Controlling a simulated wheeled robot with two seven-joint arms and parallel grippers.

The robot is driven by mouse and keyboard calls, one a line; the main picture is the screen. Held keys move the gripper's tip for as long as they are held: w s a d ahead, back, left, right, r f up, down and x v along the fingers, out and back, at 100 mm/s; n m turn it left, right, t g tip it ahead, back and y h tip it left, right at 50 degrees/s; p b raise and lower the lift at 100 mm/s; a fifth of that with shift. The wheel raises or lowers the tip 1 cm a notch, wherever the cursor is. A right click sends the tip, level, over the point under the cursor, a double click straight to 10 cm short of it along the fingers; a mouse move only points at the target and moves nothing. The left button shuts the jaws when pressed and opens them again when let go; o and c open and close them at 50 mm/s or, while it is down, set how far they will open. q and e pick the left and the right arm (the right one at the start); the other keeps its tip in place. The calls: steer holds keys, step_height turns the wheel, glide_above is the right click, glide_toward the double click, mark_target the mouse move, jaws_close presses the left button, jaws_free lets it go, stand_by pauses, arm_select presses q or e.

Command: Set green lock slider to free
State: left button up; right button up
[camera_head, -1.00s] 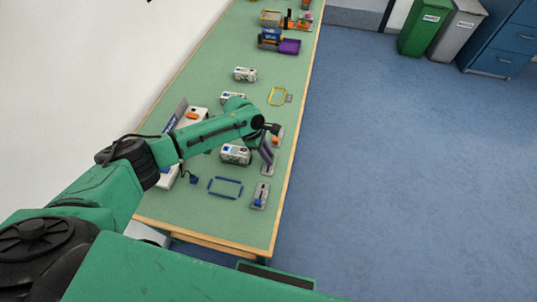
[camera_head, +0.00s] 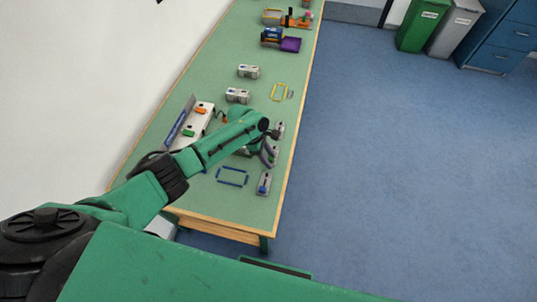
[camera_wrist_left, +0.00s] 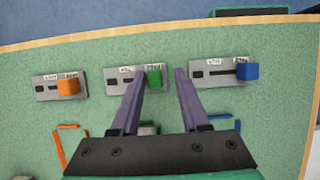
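The green lock slider's knob (camera_wrist_left: 154,77) sits at the right end of its slot on a grey plate (camera_wrist_left: 118,88) in the left wrist view. My left gripper (camera_wrist_left: 159,73) is open, its two purple-grey fingers reaching over this plate. The green knob shows between the fingertips, nearer the left one, with a gap to the right one. I cannot tell whether a finger touches it. The small labels on the plate are too blurred to read. In the head view my left gripper (camera_head: 270,152) hangs over the table's right side, mostly hiding the green slider. My right gripper is not in view.
A plate with an orange knob (camera_wrist_left: 68,87) lies left of the green one, and a plate with a blue knob (camera_wrist_left: 247,71) lies right of it. Blue (camera_head: 232,169) and yellow (camera_head: 279,83) outline frames lie on the green table. Open floor (camera_head: 400,170) lies to the right.

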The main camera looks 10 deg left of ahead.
arm_select(q)
steer(key=shift+w, duration=0.1)
steer(key=shift+r, duration=0.1)
steer(key=shift+a+r, duration=0.15)
steer(key=shift+r, duration=0.15)
steer(key=v, duration=1.3)
steer(key=shift+r+p, duration=0.35)
steer(key=shift+f, duration=0.1)
